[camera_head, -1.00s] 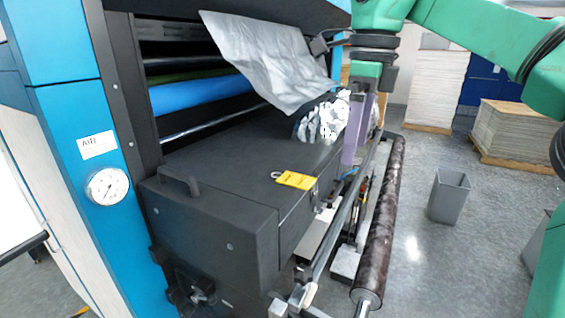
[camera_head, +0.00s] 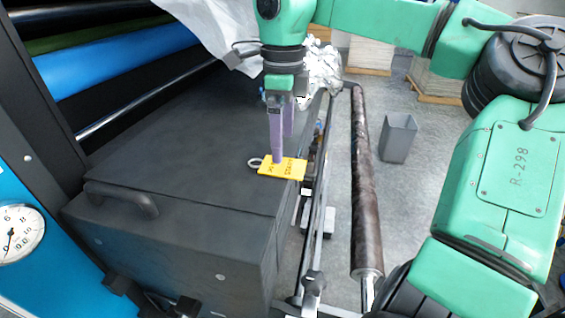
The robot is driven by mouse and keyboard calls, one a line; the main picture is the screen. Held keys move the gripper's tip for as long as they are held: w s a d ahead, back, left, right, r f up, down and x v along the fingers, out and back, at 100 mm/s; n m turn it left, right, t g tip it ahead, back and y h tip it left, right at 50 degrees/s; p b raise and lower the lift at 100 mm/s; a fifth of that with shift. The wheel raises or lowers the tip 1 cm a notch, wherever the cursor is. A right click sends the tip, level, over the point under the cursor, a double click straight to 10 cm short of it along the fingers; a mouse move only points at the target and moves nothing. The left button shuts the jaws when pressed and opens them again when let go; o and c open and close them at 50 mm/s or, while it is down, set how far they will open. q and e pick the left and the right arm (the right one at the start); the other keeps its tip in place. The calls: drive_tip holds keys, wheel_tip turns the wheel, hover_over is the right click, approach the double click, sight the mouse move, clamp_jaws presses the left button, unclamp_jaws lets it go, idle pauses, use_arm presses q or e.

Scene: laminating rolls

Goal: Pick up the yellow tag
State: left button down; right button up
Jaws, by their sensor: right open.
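The yellow tag (camera_head: 290,168) lies flat on the dark box-shaped machine cover (camera_head: 200,150), near its right edge. It has dark lettering and a grey ring at its left end. My right gripper (camera_head: 279,150) comes down from above with purple fingers. It is open, with the near fingertip over or at the tag's upper edge and the other finger behind it. I cannot tell whether the fingertip touches the tag. My left gripper is not in view.
A dark handle (camera_head: 125,197) stands up at the cover's left front. Grey sheet material (camera_head: 210,30) and a crumpled whitish bundle (camera_head: 322,68) lie beyond the gripper. A long dark roller (camera_head: 364,190) runs along the right side. A grey bin (camera_head: 398,137) stands on the floor.

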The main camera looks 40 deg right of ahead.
sight(282, 165)
drive_tip(key=f, duration=0.1)
drive_tip(key=f+p, duration=0.1)
drive_tip(key=f, duration=0.1)
drive_tip(key=f+p, duration=0.1)
drive_tip(key=shift+w+a+f, duration=0.15)
drive_tip(key=shift+w+a, duration=0.05)
drive_tip(key=shift+a, duration=0.05)
drive_tip(key=shift+s+f, duration=0.1)
drive_tip(key=shift+s, duration=0.2)
drive_tip(key=shift+f, duration=0.1)
drive_tip(key=c, duration=1.2)
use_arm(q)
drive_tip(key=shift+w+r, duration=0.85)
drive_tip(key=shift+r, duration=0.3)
use_arm(e)
drive_tip(key=shift+c, duration=0.2)
